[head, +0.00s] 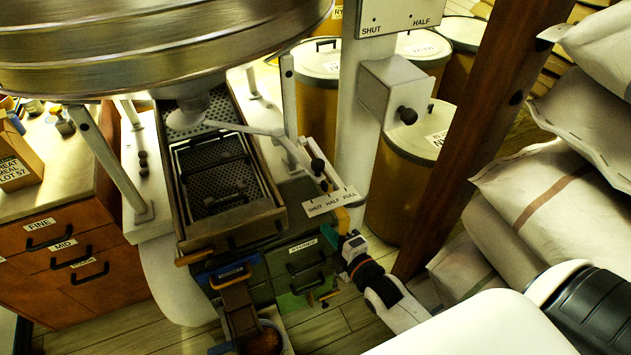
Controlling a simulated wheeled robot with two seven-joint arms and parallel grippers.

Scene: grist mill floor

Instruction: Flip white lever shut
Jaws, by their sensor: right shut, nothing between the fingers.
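The white lever (245,128) runs from under the big round metal hopper toward the right, over the sieve tray. Its black knob (317,165) is at the right end, above and left of a tilted white plate (330,201) lettered SHUT, HALF, FULL. The knob sits nearest the SHUT end of the plate, but I cannot tell its exact setting. My right gripper (335,229), with teal fingertips, is shut and empty just below the plate, apart from the lever. Whether the fingertips touch the plate is unclear. My left gripper is not in view.
The hopper (150,45) overhangs the sieve tray (222,180). A white post with a box and second black knob (408,115) stands behind. A wooden beam (470,130) and stacked sacks (540,195) crowd the right. Lidded drums stand behind; orange drawers (55,240) stand left.

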